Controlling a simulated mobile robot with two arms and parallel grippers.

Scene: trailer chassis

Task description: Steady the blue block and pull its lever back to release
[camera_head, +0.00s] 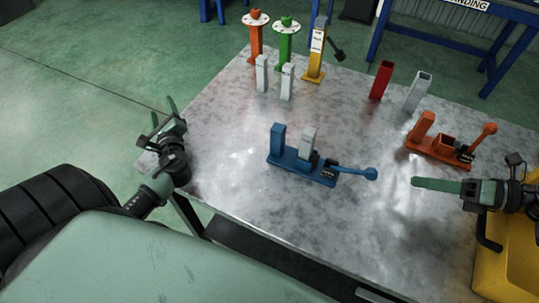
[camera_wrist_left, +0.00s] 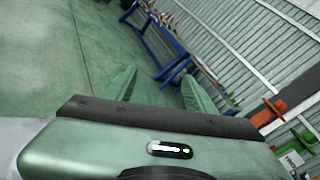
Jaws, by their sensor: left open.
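The blue block (camera_head: 302,169) lies on the metal table near its middle. It has a blue upright post at its left and a grey upright piece (camera_head: 308,143) standing in it. Its blue lever (camera_head: 357,172) with a ball end lies low and points right. My left gripper (camera_head: 163,110) is open and empty off the table's left edge, well apart from the block. In the left wrist view its two green fingers (camera_wrist_left: 158,88) are spread, with the floor beyond. My right gripper (camera_head: 414,182) is right of the lever's ball, apart from it; its fingers overlap edge-on, so their opening is unclear.
A similar orange-red block with a lever (camera_head: 450,141) stands at the right. Red (camera_head: 381,80) and grey (camera_head: 417,92) uprights stand behind it. Orange, green and yellow stands (camera_head: 314,56) and two grey pieces (camera_head: 287,83) are at the back. The metal table (camera_head: 225,130) is clear left of the blue block.

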